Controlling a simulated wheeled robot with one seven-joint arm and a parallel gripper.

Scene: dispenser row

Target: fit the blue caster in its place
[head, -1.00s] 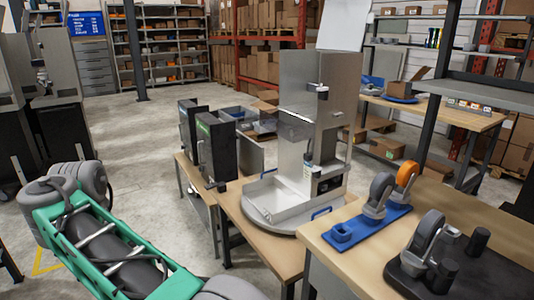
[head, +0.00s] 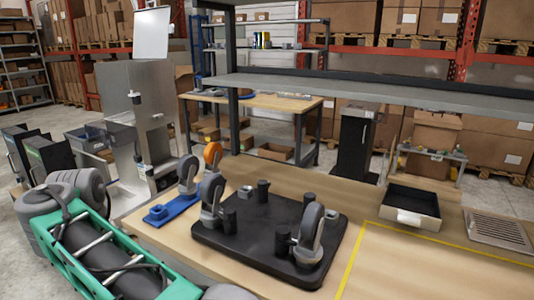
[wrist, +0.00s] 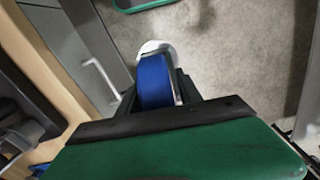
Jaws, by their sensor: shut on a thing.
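The blue caster (wrist: 153,78), a blue wheel with a pale grey mount at its far end, is in the wrist view. My gripper (wrist: 157,92) is shut on it, with a dark finger on either side of the wheel. Grey floor shows beyond it. In the head view, a blue plate (head: 182,207) lies at the left edge of the near wooden table. It has a raised blue socket (head: 157,213) at its near end, with a grey caster (head: 187,176) and an orange caster (head: 213,155) standing behind. My gripper and the blue caster are not visible there.
A black board (head: 262,232) on the table carries two grey-wheeled casters (head: 310,235) and several black posts. A black tray (head: 410,205) stands at right, beyond yellow tape (head: 440,255). The taped area is bare. A metal machine (head: 140,115) stands left of the table.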

